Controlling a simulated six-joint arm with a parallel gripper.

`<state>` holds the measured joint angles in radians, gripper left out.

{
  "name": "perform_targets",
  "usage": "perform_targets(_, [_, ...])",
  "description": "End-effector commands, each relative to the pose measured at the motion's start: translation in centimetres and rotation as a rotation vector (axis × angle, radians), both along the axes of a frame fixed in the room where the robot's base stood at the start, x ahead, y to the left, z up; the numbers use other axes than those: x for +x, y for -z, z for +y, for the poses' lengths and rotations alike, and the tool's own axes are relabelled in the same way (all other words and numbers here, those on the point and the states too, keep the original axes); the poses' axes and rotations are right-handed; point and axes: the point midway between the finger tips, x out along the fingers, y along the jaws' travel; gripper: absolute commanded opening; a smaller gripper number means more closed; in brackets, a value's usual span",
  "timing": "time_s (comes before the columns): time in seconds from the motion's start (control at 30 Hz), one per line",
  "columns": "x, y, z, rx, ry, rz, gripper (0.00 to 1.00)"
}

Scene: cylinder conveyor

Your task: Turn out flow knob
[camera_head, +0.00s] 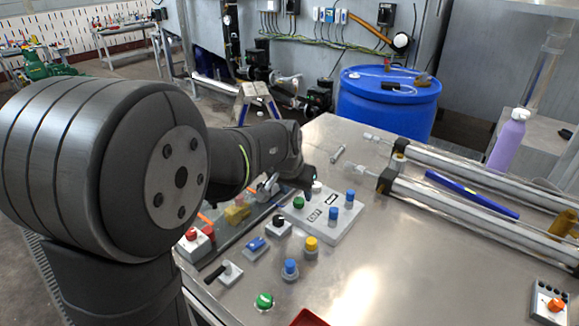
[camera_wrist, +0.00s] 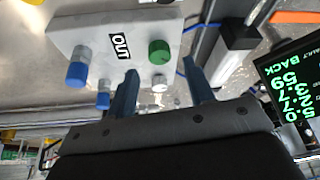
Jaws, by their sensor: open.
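A pale control box (camera_head: 328,238) stands on the metal table with two blue-capped knobs, one nearer (camera_head: 333,213) and one farther (camera_head: 350,198), a green knob (camera_head: 298,203) and a white knob (camera_head: 316,187). In the wrist view, the box (camera_wrist: 190,22) carries an OUT label (camera_wrist: 119,47) between a blue knob (camera_wrist: 77,72) and the green knob (camera_wrist: 159,52). My gripper (camera_wrist: 163,85) is open, its fingers apart, with the small white knob (camera_wrist: 159,85) showing between them. I cannot tell whether either finger touches it. In the head view my wrist hides most of the gripper.
Several small controls stand in front of the box, including a yellow button (camera_head: 311,243), a blue knob (camera_head: 290,267) and a green button (camera_head: 264,300). Metal cylinders (camera_head: 455,205) lie at the right. A display (camera_wrist: 290,85) shows green digits. Bare table lies right of the box.

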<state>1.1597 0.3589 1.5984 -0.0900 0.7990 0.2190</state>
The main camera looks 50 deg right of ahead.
Motion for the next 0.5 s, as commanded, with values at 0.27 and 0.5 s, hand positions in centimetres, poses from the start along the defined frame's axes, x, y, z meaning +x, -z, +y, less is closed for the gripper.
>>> perform_targets(0.27, [-0.6, -6.6, 2.5, -0.006, -0.001, -0.003, 0.48])
perform_targets(0.5, [-1.0, -10.9, 4.3, -0.005, 0.0, -0.002, 0.48])
